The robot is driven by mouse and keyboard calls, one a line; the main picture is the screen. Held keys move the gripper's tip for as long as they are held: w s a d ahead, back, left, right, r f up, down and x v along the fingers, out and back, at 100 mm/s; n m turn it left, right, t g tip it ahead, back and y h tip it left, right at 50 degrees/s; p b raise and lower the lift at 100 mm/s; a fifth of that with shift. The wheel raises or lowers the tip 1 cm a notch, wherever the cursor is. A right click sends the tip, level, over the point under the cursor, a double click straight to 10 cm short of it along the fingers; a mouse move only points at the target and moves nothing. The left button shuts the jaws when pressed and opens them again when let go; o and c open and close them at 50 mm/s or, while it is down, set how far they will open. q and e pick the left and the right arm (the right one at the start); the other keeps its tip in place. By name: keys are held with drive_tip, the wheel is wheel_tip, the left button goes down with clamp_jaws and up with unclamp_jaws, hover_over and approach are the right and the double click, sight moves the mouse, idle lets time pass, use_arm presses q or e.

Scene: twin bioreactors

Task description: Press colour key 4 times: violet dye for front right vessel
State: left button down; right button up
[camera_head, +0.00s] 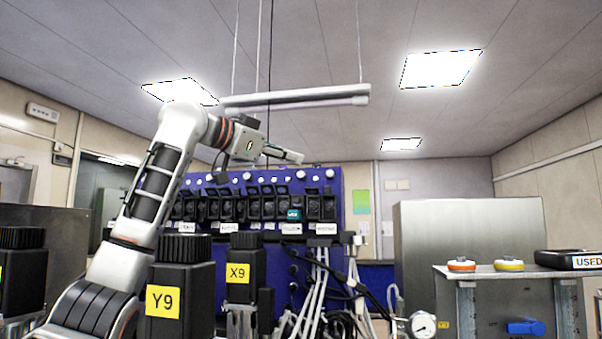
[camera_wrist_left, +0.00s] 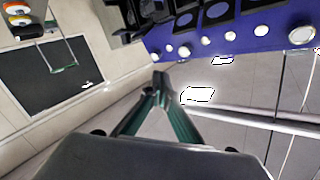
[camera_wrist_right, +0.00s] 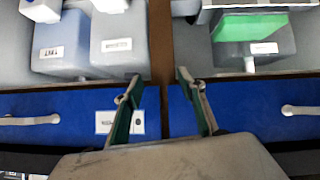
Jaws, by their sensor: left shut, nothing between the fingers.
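A blue cabinet (camera_head: 282,262) stands at the back centre in the head view, with a row of black modules and small labels. Round white keys or knobs (camera_head: 301,174) run along its top edge; which is the colour key I cannot tell. My left gripper (camera_head: 300,157) is shut and empty, its tip just above this row. In the left wrist view my left gripper (camera_wrist_left: 160,80) points near the blue edge (camera_wrist_left: 230,37), apart from its white round parts (camera_wrist_left: 262,31). My right gripper (camera_wrist_right: 157,88) is open and empty over a blue front. No vessel is clearly identifiable.
Black blocks with yellow labels Y9 (camera_head: 181,277) and X9 (camera_head: 252,261) stand in front. White hoses (camera_head: 318,280) and a gauge (camera_head: 423,325) are right of them. A shelf (camera_head: 480,272) holds round items. Containers (camera_wrist_right: 62,45) sit above the blue front in the right wrist view.

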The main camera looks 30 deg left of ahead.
sight(301, 175)
use_arm(q)
drive_tip(key=w, duration=0.2)
drive_tip(key=w+f, duration=0.1)
drive_tip(key=shift+w+a+p, duration=0.15)
drive_tip(key=shift+a+p, duration=0.15)
drive_tip(key=shift+a, duration=0.1)
drive_tip(key=shift+w+a+f, duration=0.15)
drive_tip(key=shift+w+a, duration=0.05)
drive_tip(key=shift+w, duration=0.6)
use_arm(e)
drive_tip(key=shift+s+d+f, duration=0.25)
drive_tip(key=shift+d+f, duration=0.05)
drive_tip(key=shift+d, duration=0.05)
drive_tip(key=shift+a, duration=0.1)
drive_tip(key=shift+s+d, duration=0.1)
drive_tip(key=shift+d, duration=0.1)
drive_tip(key=shift+a, duration=0.1)
use_arm(q)
drive_tip(key=shift+w+f, duration=0.1)
drive_tip(key=shift+w, duration=0.05)
drive_tip(key=shift+w+a, duration=0.1)
drive_tip(key=shift+w, duration=0.15)
drive_tip(key=shift+w+f, duration=0.1)
